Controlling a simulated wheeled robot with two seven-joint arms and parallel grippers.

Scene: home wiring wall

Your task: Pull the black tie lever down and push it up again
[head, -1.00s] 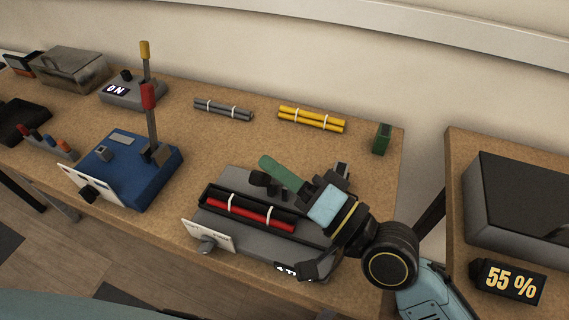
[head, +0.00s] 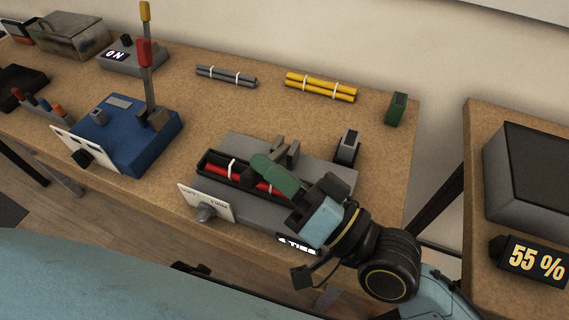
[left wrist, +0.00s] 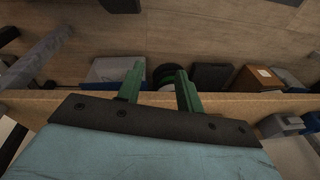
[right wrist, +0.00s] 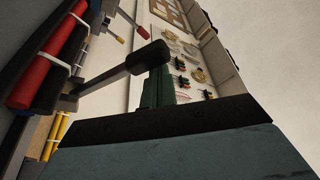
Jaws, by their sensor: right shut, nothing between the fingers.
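A grey tie machine (head: 240,205) stands at the table's front, with a red cable bundle (head: 215,170) in its black tray. My right gripper (head: 272,173) is shut and empty, over the tray's right part. It also shows in the right wrist view (right wrist: 157,87). My left gripper (left wrist: 158,88) is open and empty.
A blue machine (head: 130,140) with a red-topped lever (head: 144,52) stands left. Grey (head: 226,76) and yellow (head: 320,87) bundles lie behind. A dark block (head: 347,147) rises at the machine's right rear, and a green block (head: 397,108) stands near the table's right edge.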

